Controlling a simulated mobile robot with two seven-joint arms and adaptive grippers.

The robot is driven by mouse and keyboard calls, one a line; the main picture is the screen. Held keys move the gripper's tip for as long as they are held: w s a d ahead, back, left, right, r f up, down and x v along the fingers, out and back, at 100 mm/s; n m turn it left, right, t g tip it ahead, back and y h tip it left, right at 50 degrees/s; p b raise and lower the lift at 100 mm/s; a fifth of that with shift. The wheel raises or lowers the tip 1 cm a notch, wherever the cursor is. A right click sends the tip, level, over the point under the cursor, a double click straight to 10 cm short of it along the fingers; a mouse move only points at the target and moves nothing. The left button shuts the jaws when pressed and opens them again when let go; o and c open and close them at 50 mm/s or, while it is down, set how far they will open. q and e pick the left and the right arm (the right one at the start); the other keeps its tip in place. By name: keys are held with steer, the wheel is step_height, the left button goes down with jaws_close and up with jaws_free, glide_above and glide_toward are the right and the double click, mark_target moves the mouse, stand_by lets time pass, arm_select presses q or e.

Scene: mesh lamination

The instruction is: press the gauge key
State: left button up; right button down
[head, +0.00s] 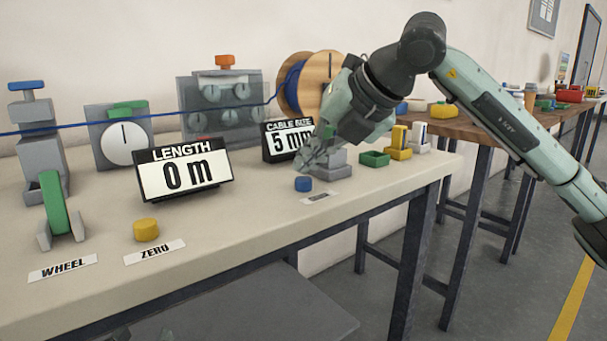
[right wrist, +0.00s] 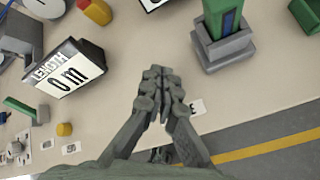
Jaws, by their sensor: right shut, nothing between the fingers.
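The small blue key (head: 303,184) sits near the bench's front edge in the head view, beside a small white label (head: 320,196) too small to read. I take it as the gauge key. My right gripper (head: 318,158) is shut and empty, just above and behind the blue key, seemingly apart from it. In the right wrist view the shut fingers (right wrist: 158,82) point over the bench near a white label (right wrist: 197,107); the blue key is hidden there. The cable size display (head: 289,141) reads 5 mm, partly covered by my gripper. My left gripper is not in view.
The length display (head: 184,175) reads 0 m. The yellow zero key (head: 146,230) and green wheel lever (head: 54,203) stand to the left. A grey block (head: 331,170) is close by my gripper; a green tray (head: 375,159) is further right. A blue cable (head: 160,115) runs behind.

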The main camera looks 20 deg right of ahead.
mark_target(308, 180)
steer(key=shift+r, duration=0.3)
steer(key=shift+r+p, duration=1.8)
steer(key=shift+r, duration=0.75)
steer(key=shift+f, duration=0.1)
